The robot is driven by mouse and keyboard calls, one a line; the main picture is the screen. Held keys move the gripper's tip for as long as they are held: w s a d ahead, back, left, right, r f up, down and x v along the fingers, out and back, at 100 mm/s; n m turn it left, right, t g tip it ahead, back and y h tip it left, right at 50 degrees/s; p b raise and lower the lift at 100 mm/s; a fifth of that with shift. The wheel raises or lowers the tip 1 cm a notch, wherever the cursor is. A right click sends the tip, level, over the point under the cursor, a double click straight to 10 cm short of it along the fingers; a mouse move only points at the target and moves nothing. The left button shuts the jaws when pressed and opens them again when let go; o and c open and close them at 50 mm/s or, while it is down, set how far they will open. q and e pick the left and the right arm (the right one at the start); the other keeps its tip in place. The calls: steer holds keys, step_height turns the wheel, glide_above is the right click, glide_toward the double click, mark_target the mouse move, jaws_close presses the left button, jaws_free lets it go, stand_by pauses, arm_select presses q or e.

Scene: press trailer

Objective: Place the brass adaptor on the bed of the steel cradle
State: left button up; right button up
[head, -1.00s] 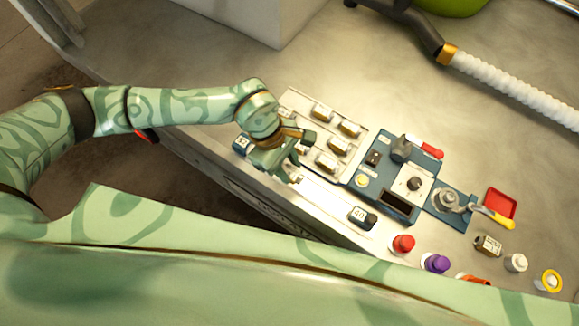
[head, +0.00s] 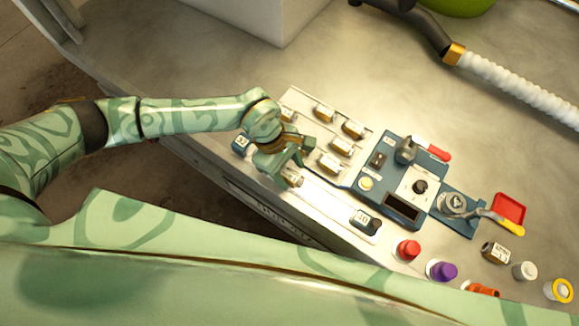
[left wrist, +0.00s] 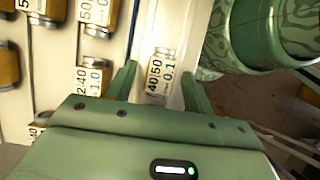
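A small brass adaptor (head: 292,180) with a white label lies on a pale steel strip, which I take to be the bed of the steel cradle (head: 322,196). The cradle runs along the table's front edge between two dark blue end pieces. In the left wrist view the adaptor (left wrist: 160,76) shows its label, "40|50 0.1", between my fingers. My left gripper (head: 290,165) is over it, open, with one finger on each side and visible gaps to it. The gripper hides part of the adaptor and cradle in the head view. My right gripper is not in view.
A pale rack (head: 320,135) with several brass adaptors stands just behind the cradle. A blue press panel (head: 402,207) with a red-handled lever is right of it. A red button (head: 408,249), purple knob (head: 442,271) and other small parts lie front right.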

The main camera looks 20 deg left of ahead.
arm_select(q)
steer(key=p+v, duration=0.3)
steer(key=v, duration=0.9)
